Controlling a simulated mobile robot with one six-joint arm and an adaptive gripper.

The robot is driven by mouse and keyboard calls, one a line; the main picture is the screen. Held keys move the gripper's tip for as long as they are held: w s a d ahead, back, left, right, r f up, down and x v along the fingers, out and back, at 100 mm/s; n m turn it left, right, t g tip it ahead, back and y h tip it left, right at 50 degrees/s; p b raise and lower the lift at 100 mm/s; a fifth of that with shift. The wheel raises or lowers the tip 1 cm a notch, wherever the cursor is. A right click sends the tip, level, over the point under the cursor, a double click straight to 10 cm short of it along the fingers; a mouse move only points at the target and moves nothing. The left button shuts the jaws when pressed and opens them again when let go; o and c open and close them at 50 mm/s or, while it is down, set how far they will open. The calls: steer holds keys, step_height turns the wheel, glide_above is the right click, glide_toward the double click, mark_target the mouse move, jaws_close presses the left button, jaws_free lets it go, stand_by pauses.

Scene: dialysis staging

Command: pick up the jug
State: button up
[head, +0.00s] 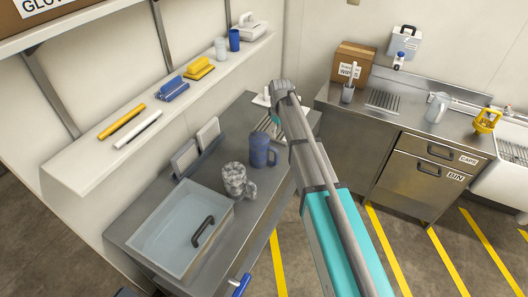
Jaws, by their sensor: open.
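A pale grey jug (437,107) with a handle stands upright on the steel counter at the right, left of the sink. Two other handled vessels stand on the nearer steel bench: a blue mug-like one (262,152) and a grey mottled one (237,182) in front of it. My arm reaches up the middle of the head view, and its far end is left of the right counter, well apart from the pale jug. My gripper's fingers are not visible; the arm's end hides what is behind it.
A clear-walled bin (182,235) with a dark handle fills the near bench's front. A wall shelf (90,165) above holds several items. A cardboard box (352,64) and a yellow item (486,121) stand on the right counter. Striped floor lies between.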

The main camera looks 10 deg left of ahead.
mark_target(277, 149)
steer(key=shift+f+b, duration=4)
steer(key=shift+f, duration=0.15)
steer(key=shift+f, duration=0.1)
steer(key=shift+w+a+f+b, duration=0.1)
steer(key=shift+w+f+b, duration=0.05)
steer(key=shift+f+b, duration=2.4)
jaws_close()
steer(key=shift+r, duration=0.1)
